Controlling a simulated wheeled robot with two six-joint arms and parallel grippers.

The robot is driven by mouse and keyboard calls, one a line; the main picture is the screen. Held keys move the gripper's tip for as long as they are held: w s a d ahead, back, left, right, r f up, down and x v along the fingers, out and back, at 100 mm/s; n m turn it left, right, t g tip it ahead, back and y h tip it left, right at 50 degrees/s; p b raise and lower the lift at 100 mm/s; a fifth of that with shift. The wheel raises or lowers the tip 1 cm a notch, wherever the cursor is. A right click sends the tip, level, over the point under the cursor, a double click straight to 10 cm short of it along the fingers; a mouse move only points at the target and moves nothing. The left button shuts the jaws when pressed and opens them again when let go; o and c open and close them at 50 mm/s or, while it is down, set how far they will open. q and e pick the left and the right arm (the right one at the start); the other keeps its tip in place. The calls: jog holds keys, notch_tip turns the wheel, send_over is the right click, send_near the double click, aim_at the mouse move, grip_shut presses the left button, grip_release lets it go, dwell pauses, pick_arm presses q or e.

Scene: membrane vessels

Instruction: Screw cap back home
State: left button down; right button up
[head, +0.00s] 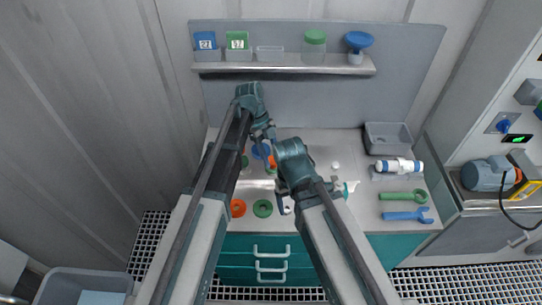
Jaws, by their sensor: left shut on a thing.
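My left gripper (269,157) points down over the back of the worktop and is shut on what looks like an orange cap (272,163); the fingers hide part of it. A blue round top (261,151) is just left of the fingers, and a green one (245,162) is further left. Whether the orange cap sits on a vessel is hidden. My right arm's wrist (294,165) is just right of the left gripper. The right fingers are largely covered by the arm, so their opening is unclear.
The shelf (284,67) holds bins, a green-lidded jar (314,43) and a blue funnel (358,42). A grey tray (387,138), white-blue cylinder (399,166), green wrench (402,196) and blue wrench (407,215) are at right. Both arms crowd the middle.

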pick_arm(q)
jog(key=m, duration=0.2)
jog(key=m+g+y, duration=0.1)
jog(key=m, duration=0.1)
jog(key=shift+s+m, duration=0.2)
jog(key=shift+m, duration=0.2)
jog(key=m+y, duration=0.2)
jog(key=m, duration=0.1)
jog(key=shift+s+a+m+g, duration=0.1)
jog(key=shift+s+m+g, duration=0.1)
jog(key=shift+m+g, duration=0.1)
pick_arm(e)
jog(key=shift+d, duration=0.15)
pick_arm(q)
jog(key=c, duration=0.7)
grip_release()
jog(key=o, duration=0.4)
jog(key=shift+s+a, duration=0.15)
jog(key=shift+a, duration=0.05)
pick_arm(e)
jog(key=shift+s+a, duration=0.2)
jog(key=shift+a, duration=0.05)
pick_arm(q)
jog(key=shift+o, duration=0.2)
jog(key=shift+d, duration=0.1)
jog(key=shift+w, duration=0.2)
